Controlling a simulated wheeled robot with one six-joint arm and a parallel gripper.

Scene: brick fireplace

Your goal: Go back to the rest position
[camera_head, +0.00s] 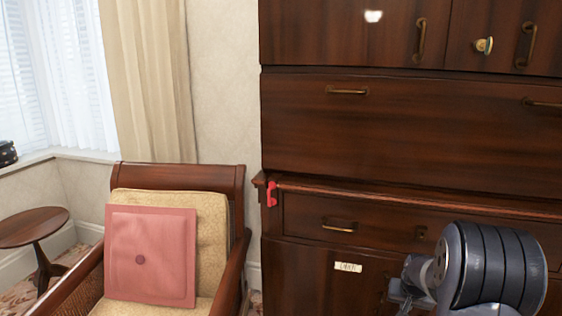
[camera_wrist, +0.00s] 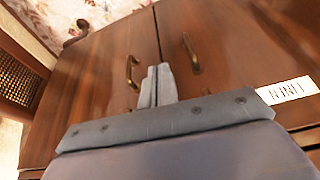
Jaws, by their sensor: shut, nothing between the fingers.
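My gripper (camera_wrist: 158,84) shows in the wrist view with its two fingers together and nothing between them. It is in front of a dark wooden cabinet (camera_wrist: 95,75) with brass handles and appears apart from it, though the gap is hard to judge. In the head view, part of my arm is at the lower right, in front of the cabinet (camera_head: 350,120). The fingertips are not clearly seen there.
A wooden armchair (camera_head: 180,175) with a pink cushion (camera_head: 150,255) stands left of the cabinet. A small round table (camera_head: 30,227) is at the far left by the window. A red hook-like item (camera_head: 271,194) is at the cabinet's ledge. A white label (camera_head: 348,267) is on the lower front.

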